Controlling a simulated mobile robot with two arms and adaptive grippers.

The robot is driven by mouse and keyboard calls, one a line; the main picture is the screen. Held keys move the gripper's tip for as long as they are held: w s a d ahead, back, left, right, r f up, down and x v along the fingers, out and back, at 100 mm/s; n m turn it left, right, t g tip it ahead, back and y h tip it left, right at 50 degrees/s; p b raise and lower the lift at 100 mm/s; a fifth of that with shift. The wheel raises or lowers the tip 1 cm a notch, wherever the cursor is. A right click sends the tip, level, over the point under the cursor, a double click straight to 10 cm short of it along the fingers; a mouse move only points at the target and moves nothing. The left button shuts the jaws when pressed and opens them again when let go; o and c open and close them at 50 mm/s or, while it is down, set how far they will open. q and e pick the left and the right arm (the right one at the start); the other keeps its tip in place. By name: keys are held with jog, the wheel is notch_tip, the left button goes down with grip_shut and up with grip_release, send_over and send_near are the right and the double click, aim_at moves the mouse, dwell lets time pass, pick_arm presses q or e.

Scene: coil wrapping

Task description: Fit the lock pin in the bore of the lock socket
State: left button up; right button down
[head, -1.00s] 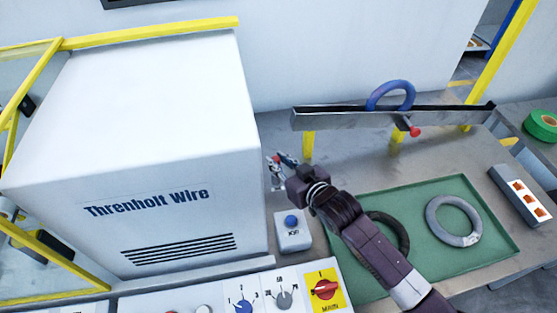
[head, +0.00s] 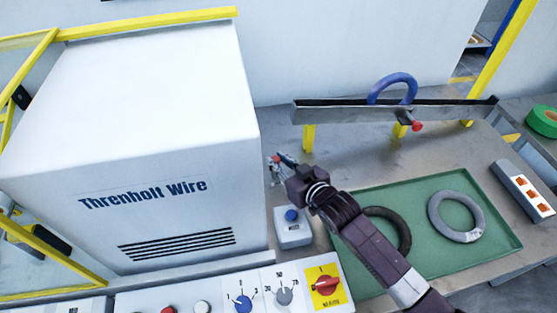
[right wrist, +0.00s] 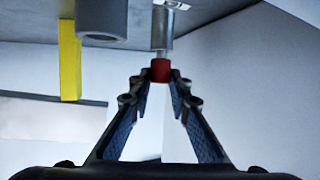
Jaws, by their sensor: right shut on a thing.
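The lock pin (right wrist: 162,32) is a bright metal rod with a red end, seen at upper middle in the right wrist view. My right gripper (right wrist: 160,76) is shut on this red end, with its two fingertips at either side. In the head view my right gripper (head: 280,165) is close to the right side of the white machine, and the pin there is too small to make out clearly. A grey round cylinder (right wrist: 100,20), probably the lock socket, is left of the pin in the wrist view, apart from it. My left gripper is out of view.
The white machine (head: 130,130) stands left of the gripper. A button box (head: 293,232) is just below it. A green tray (head: 470,190) holds a dark ring (head: 402,232) and a grey ring (head: 433,210). A metal rail (head: 350,113) with a blue ring (head: 408,80) spans behind.

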jog(key=shift+f, duration=0.35)
jog(key=c, duration=1.7)
grip_release()
jog(key=v, duration=1.2)
jog(key=shift+r, duration=0.1)
